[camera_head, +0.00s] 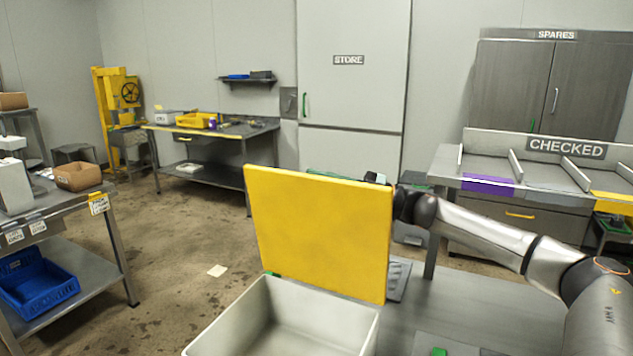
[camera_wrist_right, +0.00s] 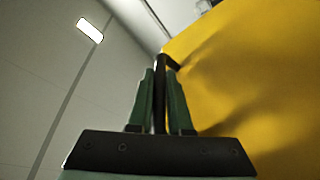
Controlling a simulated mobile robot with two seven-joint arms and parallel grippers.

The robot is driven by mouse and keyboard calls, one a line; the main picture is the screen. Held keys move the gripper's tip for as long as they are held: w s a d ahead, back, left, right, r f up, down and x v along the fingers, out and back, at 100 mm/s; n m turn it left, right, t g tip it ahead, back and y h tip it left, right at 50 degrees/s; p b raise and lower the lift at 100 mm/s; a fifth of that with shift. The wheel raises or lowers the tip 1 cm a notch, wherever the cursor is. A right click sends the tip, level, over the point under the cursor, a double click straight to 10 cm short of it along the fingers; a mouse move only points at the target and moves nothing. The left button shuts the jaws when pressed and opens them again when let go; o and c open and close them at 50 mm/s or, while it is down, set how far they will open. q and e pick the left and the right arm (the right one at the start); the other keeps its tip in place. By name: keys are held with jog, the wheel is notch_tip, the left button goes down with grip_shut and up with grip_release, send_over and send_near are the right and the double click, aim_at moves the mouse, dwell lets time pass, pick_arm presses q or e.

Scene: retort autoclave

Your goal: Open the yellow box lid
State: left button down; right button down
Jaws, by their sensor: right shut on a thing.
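The yellow lid (camera_head: 318,232) stands raised, nearly upright, above the open white box (camera_head: 325,310). Part of the box's empty-looking inside shows. My right arm reaches in from the right, and its dark wrist is at the lid's right edge. In the head view the lid hides most of my right gripper. In the right wrist view my right gripper (camera_wrist_right: 161,88) is shut, its green fingers on either side of a dark bar-like handle (camera_wrist_right: 160,66). The yellow lid (camera_wrist_right: 250,85) fills the right of that view. My left gripper is in neither view.
A grey table (camera_head: 465,305) lies to the right of the box. A divided bench with a CHECKED sign (camera_head: 566,147) stands behind it. A workbench with a blue crate (camera_head: 38,288) is at the left. Open floor lies between.

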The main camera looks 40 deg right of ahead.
aim_at(344, 190)
jog(key=shift+d, duration=0.15)
jog(key=c, duration=1.1)
grip_release()
jog(key=shift+f, duration=0.1)
jog(key=shift+s+d+f+b, duration=0.25)
jog(key=shift+s+f+b, duration=0.05)
jog(key=shift+b, duration=0.3)
jog(key=shift+r+b+v, duration=0.1)
jog(key=shift+b+v, duration=1.4)
jog(key=shift+v, duration=1.4)
jog(key=shift+r+b+v, duration=0.15)
jog(key=shift+b+v, duration=1.3)
jog(key=shift+v, duration=1.45)
